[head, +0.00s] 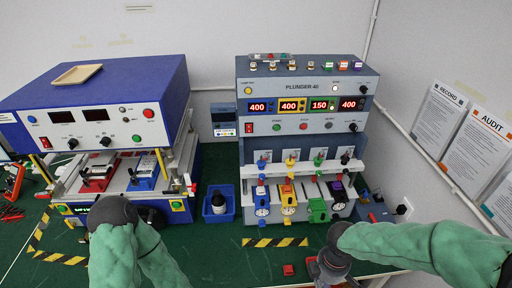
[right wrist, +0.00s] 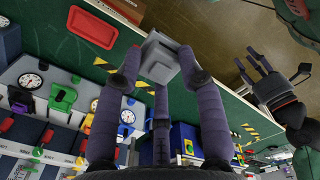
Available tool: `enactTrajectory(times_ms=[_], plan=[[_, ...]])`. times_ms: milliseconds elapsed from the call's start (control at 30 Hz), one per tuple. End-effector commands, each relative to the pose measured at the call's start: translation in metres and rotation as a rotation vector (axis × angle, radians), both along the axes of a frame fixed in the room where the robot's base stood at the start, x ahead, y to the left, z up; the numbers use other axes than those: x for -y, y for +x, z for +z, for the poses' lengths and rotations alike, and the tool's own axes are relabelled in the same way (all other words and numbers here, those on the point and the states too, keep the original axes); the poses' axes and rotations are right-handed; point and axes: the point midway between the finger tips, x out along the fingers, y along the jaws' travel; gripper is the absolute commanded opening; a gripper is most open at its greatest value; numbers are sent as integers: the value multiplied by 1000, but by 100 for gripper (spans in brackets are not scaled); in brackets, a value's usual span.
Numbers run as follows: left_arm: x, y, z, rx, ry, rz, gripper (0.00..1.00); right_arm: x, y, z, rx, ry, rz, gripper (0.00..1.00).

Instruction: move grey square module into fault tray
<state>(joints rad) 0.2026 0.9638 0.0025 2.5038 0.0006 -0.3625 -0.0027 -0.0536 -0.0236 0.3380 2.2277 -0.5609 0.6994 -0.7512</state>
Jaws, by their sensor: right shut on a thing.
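The grey square module (right wrist: 160,60) is pinched between the dark purple fingertips of my right gripper (right wrist: 158,72) in the right wrist view. In the head view my right gripper (head: 326,270) is low at the front table edge, and the module cannot be made out there. A small red tray (right wrist: 92,28) lies flat on the green mat, apart from the module; it also shows in the head view (head: 288,270). No fault label is readable on it. My left gripper (right wrist: 258,68) shows in the right wrist view with its fingers apart and nothing between them.
A grey-blue tester (head: 306,82) with several dials and coloured clamps stands behind. A blue-white test station (head: 95,100) stands at left. A blue bin (head: 219,205) holds a dark bottle.

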Motion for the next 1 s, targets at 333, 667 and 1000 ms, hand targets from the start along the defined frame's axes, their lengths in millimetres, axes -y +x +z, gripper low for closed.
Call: enactTrajectory(times_ms=[333,667,1000], plan=[[0,1,-24,1,0,0,40,-2,17,-29,0,0,-173,9],[0,0,-60,0,0,0,40,-5,44,-75,-1,0,-453,9],[0,0,-120,0,0,0,40,-11,89,-158,-1,1,-956,9]])
